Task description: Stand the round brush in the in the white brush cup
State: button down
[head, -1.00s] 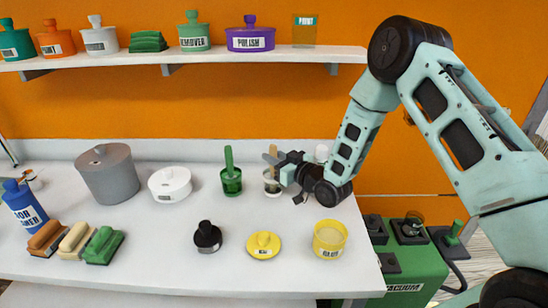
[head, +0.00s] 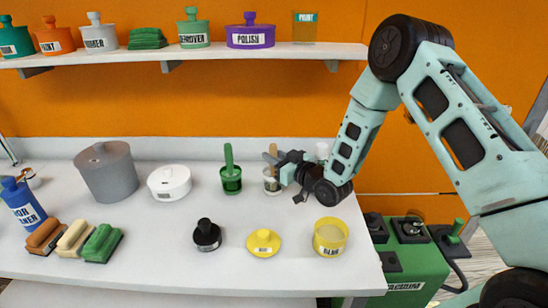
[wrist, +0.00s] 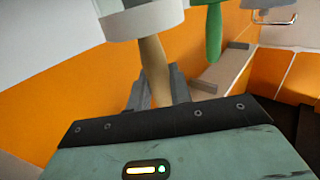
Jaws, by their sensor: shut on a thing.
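The white brush cup (head: 271,187) stands on the counter towards the back, right of the middle. The round brush (head: 270,156) has a tan wooden handle that rises from the cup, slightly tilted. In the wrist view, which looks upside down, the handle (wrist: 154,68) runs from the cup (wrist: 150,22) down between the fingers. My gripper (head: 281,165) reaches in from the right and is shut on the handle just above the cup's rim. The gripper also shows in the wrist view (wrist: 158,90). The brush's head is hidden inside the cup.
A green cup (head: 231,182) with a green-handled brush stands close on the left. A yellow tub (head: 329,238), yellow lid (head: 263,243) and black stamp-like item (head: 206,237) sit in front. The shelf (head: 200,54) hangs above.

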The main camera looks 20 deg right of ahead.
jog(key=c, duration=1.2)
grip_release()
